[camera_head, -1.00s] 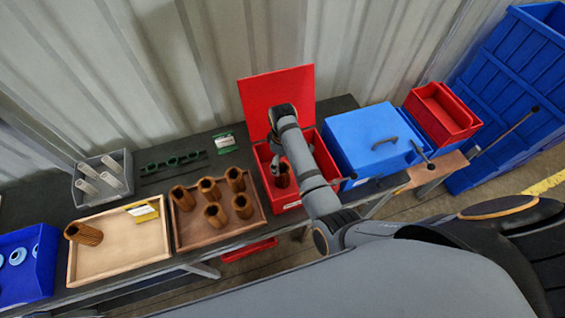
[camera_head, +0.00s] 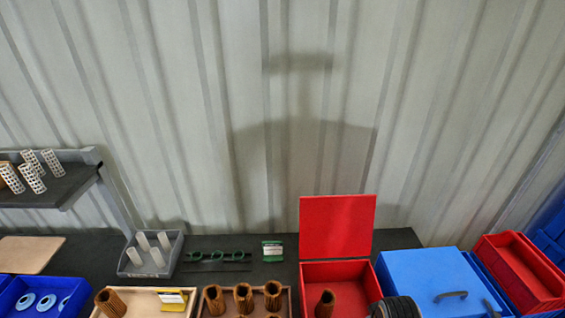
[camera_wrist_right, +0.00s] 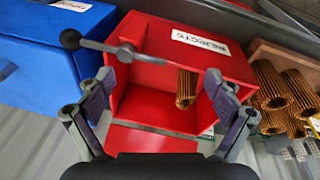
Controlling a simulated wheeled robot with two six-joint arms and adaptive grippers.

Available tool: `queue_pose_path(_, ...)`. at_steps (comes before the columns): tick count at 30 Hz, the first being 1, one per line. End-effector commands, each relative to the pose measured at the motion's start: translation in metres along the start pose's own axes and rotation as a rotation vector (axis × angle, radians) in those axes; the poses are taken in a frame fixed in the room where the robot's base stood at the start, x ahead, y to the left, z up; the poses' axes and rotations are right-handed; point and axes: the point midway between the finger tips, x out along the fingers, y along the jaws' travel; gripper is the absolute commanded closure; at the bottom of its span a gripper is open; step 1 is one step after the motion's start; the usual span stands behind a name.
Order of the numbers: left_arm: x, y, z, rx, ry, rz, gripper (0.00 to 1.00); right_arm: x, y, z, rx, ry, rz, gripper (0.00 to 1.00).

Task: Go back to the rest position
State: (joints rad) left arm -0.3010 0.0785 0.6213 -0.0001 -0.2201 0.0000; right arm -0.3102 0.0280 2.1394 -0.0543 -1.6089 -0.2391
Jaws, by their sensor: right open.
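My right gripper (camera_wrist_right: 160,88) is open and empty in the right wrist view, its fingers spread over the open red box (camera_wrist_right: 148,104). A brown pleated cartridge (camera_wrist_right: 184,90) stands inside this box between the fingers, touching neither. In the head view the red box (camera_head: 337,273) has its lid (camera_head: 336,227) raised, and the cartridge (camera_head: 325,303) shows inside. A dark ribbed part, likely of my right arm, shows at the bottom edge beside the box. My left gripper is not in view.
A blue box (camera_head: 425,277) with a handle and red bins (camera_head: 522,270) stand right of the red box. Left are trays with several brown cartridges (camera_head: 243,296), a grey bin (camera_head: 150,254) and a blue bin (camera_head: 40,297). A shelf (camera_head: 50,186) juts out at the left.

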Motion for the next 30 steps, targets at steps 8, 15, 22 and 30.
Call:
queue_pose_path(8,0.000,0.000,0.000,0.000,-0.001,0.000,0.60,-0.049,-0.001,0.037,0.125,0.075,0.017,0.08)
queue_pose_path(15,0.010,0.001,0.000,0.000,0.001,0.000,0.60,-0.030,-0.005,0.048,0.170,0.088,0.012,0.08)
queue_pose_path(22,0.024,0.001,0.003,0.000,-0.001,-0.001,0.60,0.045,-0.007,0.057,0.174,0.063,0.010,0.08)
queue_pose_path(30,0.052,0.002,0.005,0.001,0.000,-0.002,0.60,0.171,-0.016,0.094,0.183,0.019,0.004,0.08)
